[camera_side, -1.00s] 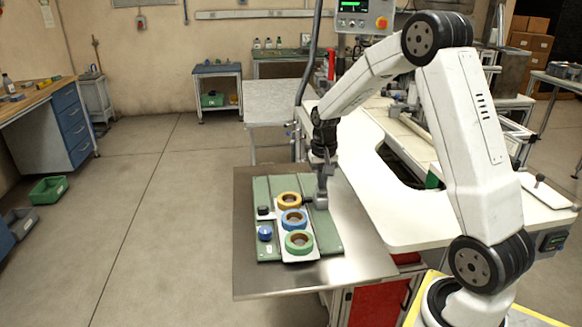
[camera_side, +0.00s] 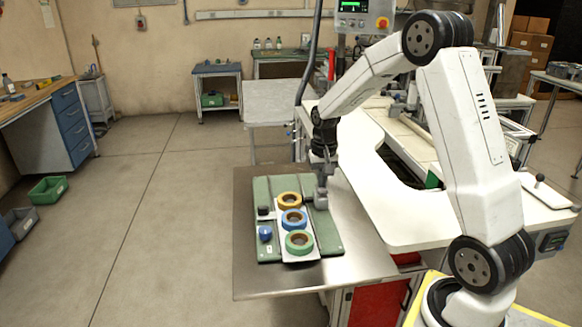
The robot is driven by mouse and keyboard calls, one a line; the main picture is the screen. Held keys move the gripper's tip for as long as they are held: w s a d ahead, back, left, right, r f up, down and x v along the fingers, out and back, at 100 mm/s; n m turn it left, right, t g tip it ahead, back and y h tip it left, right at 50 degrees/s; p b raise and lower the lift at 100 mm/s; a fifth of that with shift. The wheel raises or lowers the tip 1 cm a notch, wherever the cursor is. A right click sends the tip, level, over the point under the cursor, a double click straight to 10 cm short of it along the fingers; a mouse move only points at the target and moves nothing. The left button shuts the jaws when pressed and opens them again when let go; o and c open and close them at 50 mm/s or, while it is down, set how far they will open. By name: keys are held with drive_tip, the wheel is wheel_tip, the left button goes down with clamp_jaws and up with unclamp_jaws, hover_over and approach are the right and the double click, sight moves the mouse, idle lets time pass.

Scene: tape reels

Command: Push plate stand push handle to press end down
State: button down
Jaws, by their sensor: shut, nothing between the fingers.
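A green plate stand (camera_side: 325,240) lies on a steel table top. A pale plate on it carries a yellow tape reel (camera_side: 289,200), a blue tape reel (camera_side: 293,218) and a green tape reel (camera_side: 299,242) in a row. A grey block-like part (camera_side: 321,201) stands at the stand's far right edge; I cannot tell if it is the push handle. My gripper (camera_side: 324,183) points down right above this part, shut and empty. Whether the fingertips touch it is too small to tell. A blue round knob (camera_side: 265,233) and a black piece (camera_side: 264,212) sit on the stand's left side.
The steel table top (camera_side: 262,280) is bare in front of and around the stand. A white worktop (camera_side: 400,225) adjoins it on the right. A control box with a red button (camera_side: 382,23) hangs at the top.

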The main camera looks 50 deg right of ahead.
drive_tip(key=shift+r, duration=3.4)
drive_tip(key=s+a+f+n+t, duration=0.1)
drive_tip(key=s+a+f+n, duration=0.1)
drive_tip(key=a, duration=0.4)
drive_tip(key=s+a+f+n, duration=0.3)
drive_tip(key=s+a, duration=0.2)
drive_tip(key=a, duration=0.2)
drive_tip(key=s+a+f+n+t, duration=0.1)
drive_tip(key=s+a+f+n, duration=0.1)
drive_tip(key=a, duration=0.4)
drive_tip(key=shift+s+a+f+n+t, duration=0.1)
drive_tip(key=shift+s+a+n+t, duration=0.05)
drive_tip(key=shift+s+n, duration=0.3)
drive_tip(key=shift+s+a+f+n+t, duration=0.1)
drive_tip(key=shift+s+a+n+t, duration=0.05)
drive_tip(key=shift+s+n, duration=0.25)
drive_tip(key=shift+s+a+f, duration=0.2)
drive_tip(key=shift+s+a, duration=0.05)
drive_tip(key=shift+s, duration=0.25)
